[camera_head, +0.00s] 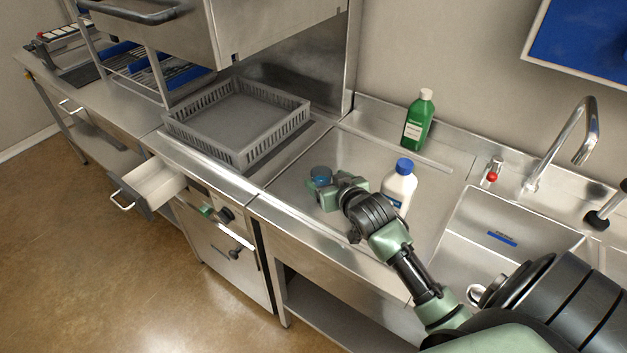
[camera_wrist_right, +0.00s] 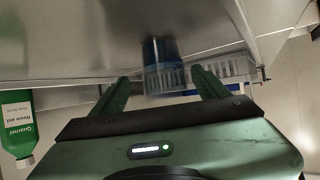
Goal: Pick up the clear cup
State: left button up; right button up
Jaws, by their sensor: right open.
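The clear cup (camera_head: 320,174), small and bluish with a dark blue part, stands on the steel counter in the head view, just beyond the tips of my right gripper (camera_head: 327,189). In the right wrist view the cup (camera_wrist_right: 163,72) shows between the two green fingers of the open right gripper (camera_wrist_right: 160,84). I cannot tell whether a finger touches it. The gripper hides part of the cup in the head view. My left gripper is out of view.
A white bottle with a blue cap (camera_head: 400,184) stands close right of my right gripper. A green bottle (camera_head: 418,120) stands behind, by the wall. A grey rack (camera_head: 240,150) sits to the left, a sink (camera_head: 500,225) to the right. A drawer (camera_head: 150,185) is open.

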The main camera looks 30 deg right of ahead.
aim_at(318, 174)
jog(key=shift+w, duration=0.3)
jog(key=shift+w+f+p, duration=0.1)
jog(key=shift+w+p, duration=0.4)
jog(key=shift+w, duration=0.1)
jog(key=x, duration=0.3)
jog(key=shift+a+f, duration=0.1)
jog(key=shift+w+f, duration=0.2)
jog(key=shift+w, duration=0.05)
jog(key=c, duration=1.3)
jog(key=shift+c, duration=0.8)
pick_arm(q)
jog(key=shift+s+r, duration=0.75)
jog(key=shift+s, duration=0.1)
